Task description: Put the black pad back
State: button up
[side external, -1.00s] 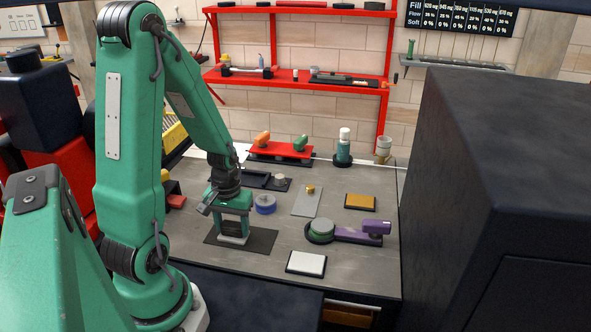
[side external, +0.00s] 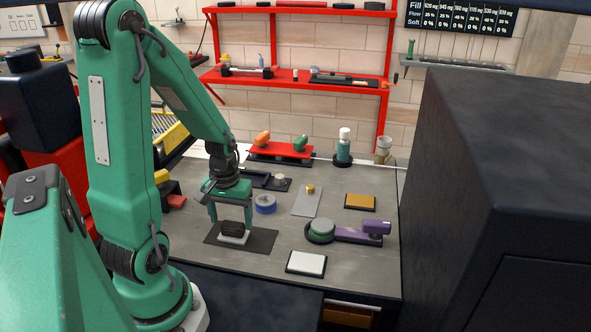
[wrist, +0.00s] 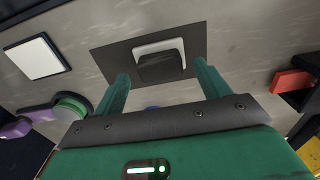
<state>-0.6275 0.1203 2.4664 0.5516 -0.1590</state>
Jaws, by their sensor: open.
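The black pad (side external: 232,228) is a small dark block. It rests on a white base (side external: 230,239) lying on a dark flat mat (side external: 262,240). My gripper (side external: 231,221) is open above the mat, fingers pointing down, one on each side of the black pad. The wrist view shows the black pad (wrist: 162,67) on the white base (wrist: 172,44), framed between my two spread fingers (wrist: 162,72). Gaps show there between the fingers and the pad. The pad's underside is hidden.
A blue ring (side external: 265,204) stands just behind my gripper. To the right are a grey plate with a brass knob (side external: 308,200), an orange pad (side external: 360,202), a purple tool (side external: 350,235) and a white pad (side external: 306,262). Bare tabletop lies between them.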

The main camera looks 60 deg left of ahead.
aim_at(232, 225)
notch_tip(232, 225, up, 9)
jog(key=shift+r, duration=0.15)
dwell(0.4)
jog(key=shift+d, duration=0.1)
dwell(0.4)
jog(key=d+r+m+t, duration=0.5)
jog(key=d+r+m, duration=0.4)
jog(key=d, duration=0.7)
jog(key=shift+r+t, duration=0.3)
jog(key=shift+r, duration=0.55)
jog(key=shift+w, duration=0.1)
